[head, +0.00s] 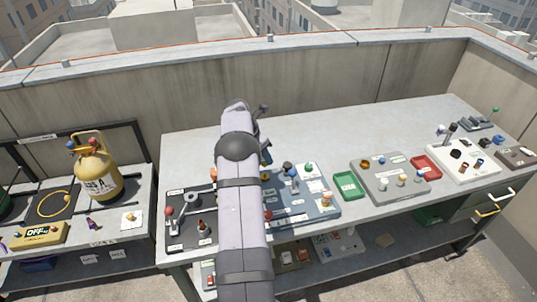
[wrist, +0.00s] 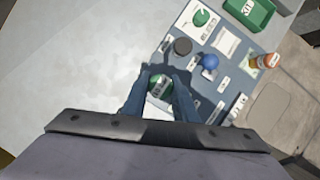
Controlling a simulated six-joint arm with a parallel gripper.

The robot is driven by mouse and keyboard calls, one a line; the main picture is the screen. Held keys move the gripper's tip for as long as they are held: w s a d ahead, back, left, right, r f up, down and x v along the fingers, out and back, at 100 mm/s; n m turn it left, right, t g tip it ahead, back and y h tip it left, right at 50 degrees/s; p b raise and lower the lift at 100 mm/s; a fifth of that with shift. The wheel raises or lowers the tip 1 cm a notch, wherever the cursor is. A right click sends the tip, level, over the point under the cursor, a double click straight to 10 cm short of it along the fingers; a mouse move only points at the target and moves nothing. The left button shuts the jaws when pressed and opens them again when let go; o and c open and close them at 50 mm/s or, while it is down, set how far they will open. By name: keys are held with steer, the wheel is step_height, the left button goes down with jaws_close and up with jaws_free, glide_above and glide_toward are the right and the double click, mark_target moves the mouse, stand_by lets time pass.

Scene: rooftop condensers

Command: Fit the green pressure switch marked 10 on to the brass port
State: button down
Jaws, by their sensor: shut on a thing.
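My gripper (wrist: 160,88) is shut on a green round part (wrist: 161,87) with pale marking on its top, in the wrist view. The marking is too small to read, so I cannot confirm the 10. The part sits between the two blue-grey fingers, over or close to the blue-grey panel (wrist: 225,92). I cannot tell whether it touches anything below.
The panel carries another green round part (wrist: 201,18) on a white card, a black cap (wrist: 183,46), a blue knob (wrist: 209,62) and an orange-brown fitting (wrist: 267,61). A green tray (head: 348,185) lies right of the panel. The bench back (head: 310,137) is clear.

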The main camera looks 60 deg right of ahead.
mark_target(265, 163)
steer(key=shift+f+b, duration=1.75)
steer(key=shift+f, duration=0.15)
steer(key=shift+f+b, duration=0.55)
steer(key=shift+f, duration=0.7)
stand_by(0.6)
steer(key=c, duration=1.3)
jaws_free()
steer(key=shift+c, duration=0.2)
steer(key=s+b+v, duration=0.1)
steer(key=b+v, duration=0.1)
steer(key=v, duration=0.5)
steer(key=shift+w+r+b, duration=0.2)
steer(key=shift+w+b, duration=0.1)
steer(key=shift+w, duration=0.2)
